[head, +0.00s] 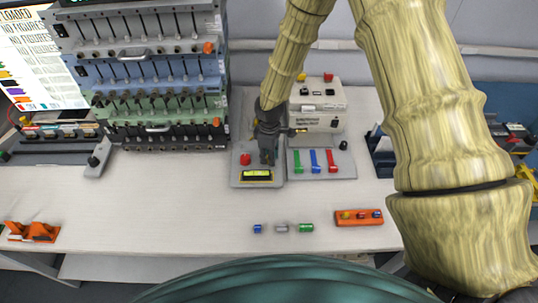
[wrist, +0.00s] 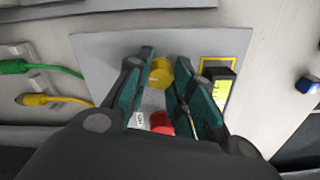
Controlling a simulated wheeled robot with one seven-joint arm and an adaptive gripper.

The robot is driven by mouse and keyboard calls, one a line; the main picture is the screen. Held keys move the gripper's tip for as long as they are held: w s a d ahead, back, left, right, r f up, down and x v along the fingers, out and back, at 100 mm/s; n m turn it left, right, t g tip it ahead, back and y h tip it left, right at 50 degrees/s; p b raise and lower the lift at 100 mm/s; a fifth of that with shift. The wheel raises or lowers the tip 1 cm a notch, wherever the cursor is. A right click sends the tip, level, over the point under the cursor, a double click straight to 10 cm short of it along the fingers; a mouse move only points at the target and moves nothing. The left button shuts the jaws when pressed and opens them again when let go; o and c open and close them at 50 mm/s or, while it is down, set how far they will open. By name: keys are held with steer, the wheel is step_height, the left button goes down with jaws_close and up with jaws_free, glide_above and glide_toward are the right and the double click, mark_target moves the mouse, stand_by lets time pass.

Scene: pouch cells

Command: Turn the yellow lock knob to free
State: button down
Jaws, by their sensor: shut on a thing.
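The yellow lock knob (wrist: 159,73) stands on a grey plate (wrist: 97,52) in the wrist view. My gripper (wrist: 166,62) has its two green fingers on either side of the knob and is shut on it. In the head view my gripper (head: 267,157) points down onto the grey plate and hides the knob. How far the knob is turned cannot be told.
A red button (head: 245,159) and a yellow-framed display (head: 257,175) are on the same plate. Green, blue and red levers (head: 314,160) stand just right. A white device (head: 318,105) is behind. Small coloured cylinders (head: 281,228) lie in front. The table's left middle is clear.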

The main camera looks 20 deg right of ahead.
stand_by(0.4)
steer(key=c, duration=1.2)
jaws_free()
step_height(320, 180, up, 12)
